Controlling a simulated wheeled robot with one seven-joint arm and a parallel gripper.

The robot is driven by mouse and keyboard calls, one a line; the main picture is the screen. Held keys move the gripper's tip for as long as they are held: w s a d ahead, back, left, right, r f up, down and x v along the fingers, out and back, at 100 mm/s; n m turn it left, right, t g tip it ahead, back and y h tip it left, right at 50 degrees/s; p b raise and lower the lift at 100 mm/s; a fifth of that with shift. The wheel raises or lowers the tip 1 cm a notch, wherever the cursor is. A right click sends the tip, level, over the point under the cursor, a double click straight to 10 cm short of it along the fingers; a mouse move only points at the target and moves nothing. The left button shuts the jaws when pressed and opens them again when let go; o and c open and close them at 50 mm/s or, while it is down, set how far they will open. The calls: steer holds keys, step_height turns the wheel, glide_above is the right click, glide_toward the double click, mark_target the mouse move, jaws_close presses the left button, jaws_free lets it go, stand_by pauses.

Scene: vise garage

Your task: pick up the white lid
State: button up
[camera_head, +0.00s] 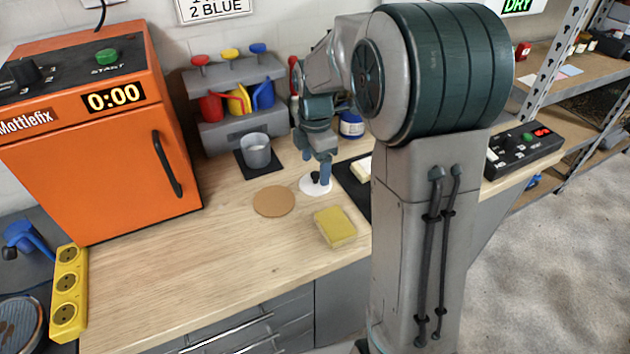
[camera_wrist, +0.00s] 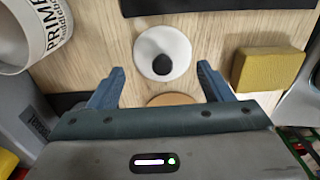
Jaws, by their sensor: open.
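The white lid (camera_wrist: 178,45) is a flat round disc with a black knob in its middle. It lies on the wooden bench top, and in the head view the white lid (camera_head: 309,187) is partly hidden by my gripper. My gripper (camera_wrist: 160,80) is open and empty in the wrist view, with its two blue fingers spread apart. The lid lies just beyond the fingertips, roughly centred between them. In the head view my gripper (camera_head: 321,176) points down over the lid; I cannot tell the exact height.
A round cork mat (camera_head: 273,201) and a yellow sponge (camera_head: 335,227) lie close to the lid. A grey cup (camera_head: 256,151) stands on a dark mat behind. A black mat (camera_head: 352,190) lies to the right. The orange oven (camera_head: 120,160) stands left.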

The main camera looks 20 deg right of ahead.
mark_target(316, 175)
step_height(316, 175, down, 3)
steer(key=shift+s+f, duration=0.15)
steer(key=shift+f, duration=0.05)
steer(key=shift+c, duration=0.3)
steer(key=shift+s, duration=0.15)
steer(key=c, duration=1.5)
jaws_close()
